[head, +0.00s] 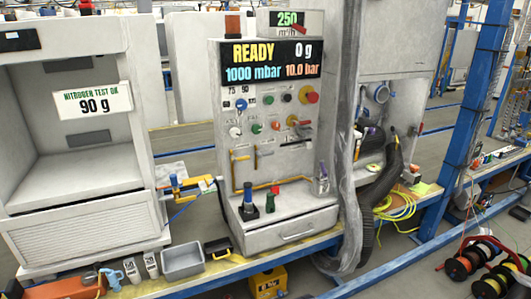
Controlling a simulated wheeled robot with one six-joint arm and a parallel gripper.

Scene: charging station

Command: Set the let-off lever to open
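The grey charging station (219,120) stands in the middle of the head view. Its display (270,63) reads READY, 0 g, 1000 mbar and 10.0 bar. Several knobs sit on the panel below, with a red knob (312,97) at upper right. An orange-red handle (299,123) sits at mid right. Lower left are a yellow bent handle (240,156) and a thinner brownish one (262,154). Labels are too small to read, so I cannot tell which handle is the let-off lever or its setting. My gripper is not in view.
A blue-knobbed fitting (249,207) stands on the station's front ledge. A grey cabinet (70,235) marked 90 g is at left. A grey bin (182,260) and small tools lie on the bench front.

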